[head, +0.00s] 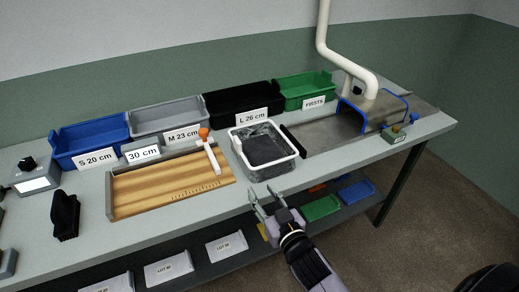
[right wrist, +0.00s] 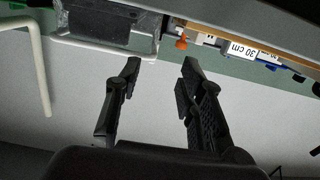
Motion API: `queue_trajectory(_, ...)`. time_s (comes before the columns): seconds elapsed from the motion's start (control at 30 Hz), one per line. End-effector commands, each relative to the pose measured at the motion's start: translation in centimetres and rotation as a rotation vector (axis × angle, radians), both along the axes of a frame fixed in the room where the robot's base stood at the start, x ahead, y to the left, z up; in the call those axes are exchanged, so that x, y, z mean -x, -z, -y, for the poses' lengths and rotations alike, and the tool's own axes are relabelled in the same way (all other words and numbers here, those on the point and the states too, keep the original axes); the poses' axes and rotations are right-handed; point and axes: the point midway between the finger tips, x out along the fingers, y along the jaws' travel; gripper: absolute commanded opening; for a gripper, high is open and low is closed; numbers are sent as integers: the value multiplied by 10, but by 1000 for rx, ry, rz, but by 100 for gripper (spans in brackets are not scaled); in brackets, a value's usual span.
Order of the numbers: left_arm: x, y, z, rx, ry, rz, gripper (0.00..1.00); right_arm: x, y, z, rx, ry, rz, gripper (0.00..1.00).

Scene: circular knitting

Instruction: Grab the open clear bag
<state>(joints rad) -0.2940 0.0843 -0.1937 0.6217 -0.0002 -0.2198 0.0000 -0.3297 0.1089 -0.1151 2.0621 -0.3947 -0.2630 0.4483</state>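A white-rimmed basket (head: 236,152) stands on the bench near its front edge. Clear, crinkled plastic, which looks like the open clear bag (head: 257,131), lines it around a dark item (head: 265,149). In the right wrist view the basket's contents (right wrist: 105,22) show at the upper left, and the bag's edges are hard to make out. My right gripper (head: 265,191) is open and empty, in front of the basket and apart from it, near the bench's front edge. Its two fingers also show spread in the right wrist view (right wrist: 161,66). My left gripper is not in view.
A wooden measuring board (head: 150,190) with an orange-tipped white slider (head: 211,152) lies left of the basket. Blue (head: 92,147), grey (head: 165,118), black (head: 222,111) and green (head: 293,95) bins stand behind. A metal plate with a blue-edged cover (head: 375,107) is to the right. A lower shelf holds bins.

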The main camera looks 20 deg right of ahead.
Motion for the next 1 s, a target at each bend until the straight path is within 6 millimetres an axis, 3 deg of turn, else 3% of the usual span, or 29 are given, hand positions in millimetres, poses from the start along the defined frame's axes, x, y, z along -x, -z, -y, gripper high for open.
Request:
queue_trajectory(0.03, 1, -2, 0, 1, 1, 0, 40, 1, -20, 1, -3, 2, 34, 36)
queue_trajectory(0.1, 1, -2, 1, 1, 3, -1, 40, 2, -37, 2, -7, 5, 66, 36)
queue_trajectory(0.23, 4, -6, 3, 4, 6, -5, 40, -8, -51, 1, -12, 6, 90, 36)
queue_trajectory(0.7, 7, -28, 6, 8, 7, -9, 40, -102, -50, -2, -12, 6, 88, 36)
queue_trajectory(1.0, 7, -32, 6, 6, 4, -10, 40, -123, -48, -3, -11, 5, 87, 36)
